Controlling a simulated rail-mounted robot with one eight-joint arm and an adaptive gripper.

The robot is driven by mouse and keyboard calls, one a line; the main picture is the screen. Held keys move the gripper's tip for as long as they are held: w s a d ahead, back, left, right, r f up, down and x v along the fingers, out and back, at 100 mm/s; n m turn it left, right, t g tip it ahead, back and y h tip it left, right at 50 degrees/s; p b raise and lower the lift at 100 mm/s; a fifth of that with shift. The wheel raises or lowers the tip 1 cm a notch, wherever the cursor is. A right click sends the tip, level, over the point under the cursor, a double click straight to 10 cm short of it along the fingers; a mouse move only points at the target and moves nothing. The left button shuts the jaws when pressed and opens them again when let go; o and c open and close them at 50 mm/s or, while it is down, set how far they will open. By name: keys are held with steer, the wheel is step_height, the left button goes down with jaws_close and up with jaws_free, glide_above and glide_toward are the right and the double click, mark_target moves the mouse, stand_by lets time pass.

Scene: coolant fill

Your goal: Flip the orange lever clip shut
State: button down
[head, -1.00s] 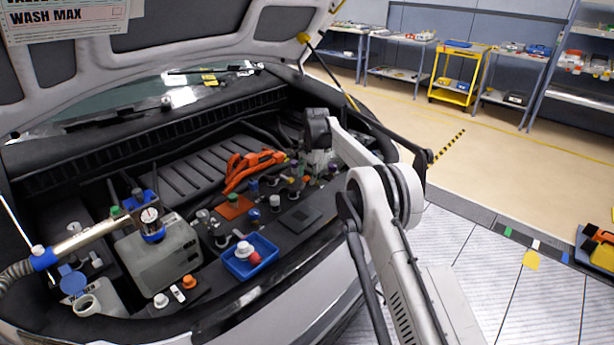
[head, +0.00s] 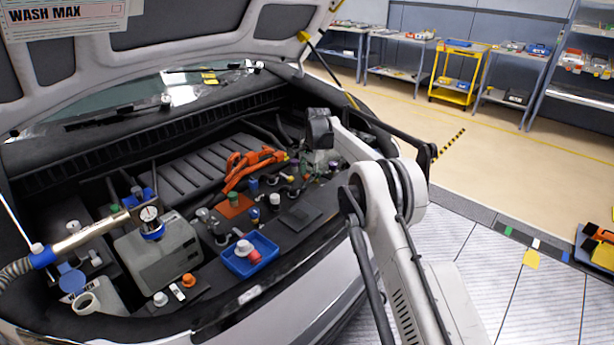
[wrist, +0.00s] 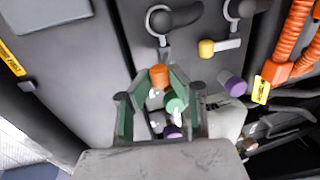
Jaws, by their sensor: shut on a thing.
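The orange lever clip (wrist: 158,76) shows its orange end in the wrist view, at the top of the gap between my fingertips. My gripper (wrist: 161,86) has its green-sided fingers closed in around this orange end. A green-capped part (wrist: 175,104) and a purple cap (wrist: 172,132) sit lower in the same gap, partly covered by the fingers. The clip's base and hinge are hidden. In the head view my gripper (head: 318,160) is small, low at the right side of the engine bay, and the clip cannot be made out there.
Beside my gripper in the wrist view are a larger purple cap (wrist: 232,84), a yellow-ended lever (wrist: 207,48) and an orange corrugated hose (wrist: 297,35). In the head view, a blue tray (head: 250,257) and a grey reservoir (head: 160,255) stand further left.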

steer(key=shift+s+d+f+t+y+b, duration=0.25)
steer(key=shift+d+t+y+b, duration=0.2)
steer(key=shift+b, duration=0.65)
steer(key=shift+s+d+f+t+y+b, duration=0.3)
steer(key=shift+y+b, duration=0.25)
steer(key=shift+b, duration=0.5)
steer(key=t+y+b, duration=0.1)
steer(key=f+t+y+b, duration=0.1)
steer(key=b, duration=0.1)
steer(key=shift+s+d+b, duration=0.3)
steer(key=shift+s+d, duration=0.05)
steer(key=shift+d, duration=0.05)
steer(key=shift+y, duration=0.3)
steer(key=c, duration=1.6)
jaws_free()
steer(key=shift+r, duration=0.1)
